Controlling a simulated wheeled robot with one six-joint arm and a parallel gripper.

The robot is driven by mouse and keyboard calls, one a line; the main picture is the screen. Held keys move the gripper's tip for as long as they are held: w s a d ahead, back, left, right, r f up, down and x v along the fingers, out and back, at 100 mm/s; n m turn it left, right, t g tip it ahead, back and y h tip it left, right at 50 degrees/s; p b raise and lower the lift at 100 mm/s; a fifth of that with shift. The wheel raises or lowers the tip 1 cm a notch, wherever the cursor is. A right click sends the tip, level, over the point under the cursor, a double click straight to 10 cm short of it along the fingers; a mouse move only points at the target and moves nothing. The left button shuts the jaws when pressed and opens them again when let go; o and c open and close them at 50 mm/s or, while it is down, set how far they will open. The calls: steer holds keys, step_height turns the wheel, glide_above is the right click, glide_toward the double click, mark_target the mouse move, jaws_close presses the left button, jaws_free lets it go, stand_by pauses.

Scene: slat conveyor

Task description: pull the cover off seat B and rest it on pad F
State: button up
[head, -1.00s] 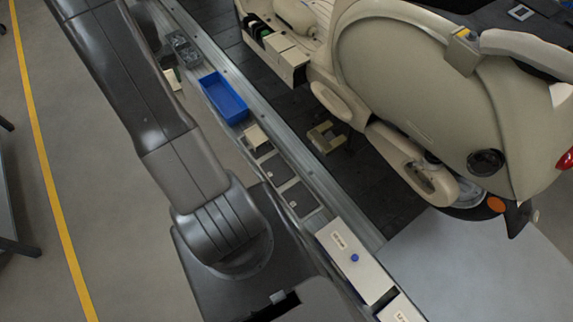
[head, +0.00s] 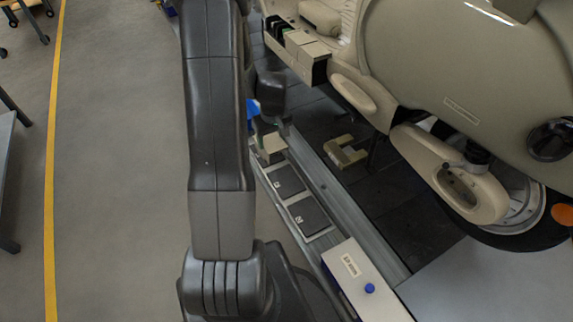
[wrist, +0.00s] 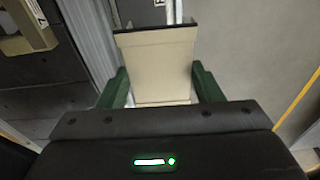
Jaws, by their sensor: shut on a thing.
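My gripper (wrist: 158,88) has green fingers, shut on both sides of a beige cover (wrist: 160,62) with a dark upper edge. In the head view my gripper (head: 268,122) is at the conveyor rail, mostly behind my arm. A beige block shows just below it there; I cannot tell whether this is the held cover or another one. A dark pad (wrist: 142,13) with a label that looks like F shows beyond the cover in the wrist view. The row of seats (head: 318,70) at the vehicle has dark open slots at its left and beige covers at its right. The seat letters are unreadable.
Two bare dark pads (head: 286,181) (head: 308,215) lie along the rail. A white box with a blue knob (head: 369,288) stands nearer. A beige U-shaped piece (head: 345,151) lies right of the rail. A blue bin (head: 253,108) is mostly hidden behind my arm.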

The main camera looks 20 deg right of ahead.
steer(key=s+d+f+b, duration=0.1)
steer(key=f+b, duration=0.2)
steer(key=f, duration=0.2)
steer(key=s+d+f+b, duration=0.2)
steer(key=f+b, duration=0.1)
steer(key=f, duration=0.2)
steer(key=shift+d+f+b, duration=0.3)
steer(key=shift+f+b, duration=0.05)
steer(key=shift+f, duration=0.05)
steer(key=shift+s+f, duration=0.15)
steer(key=shift+f, duration=0.05)
stand_by(0.8)
steer(key=shift+f+b, duration=0.75)
steer(key=shift+b, duration=0.1)
steer(key=shift+f+b, duration=0.5)
steer(key=shift+b, duration=0.15)
stand_by(1.1)
stand_by(0.3)
steer(key=o, duration=1.2)
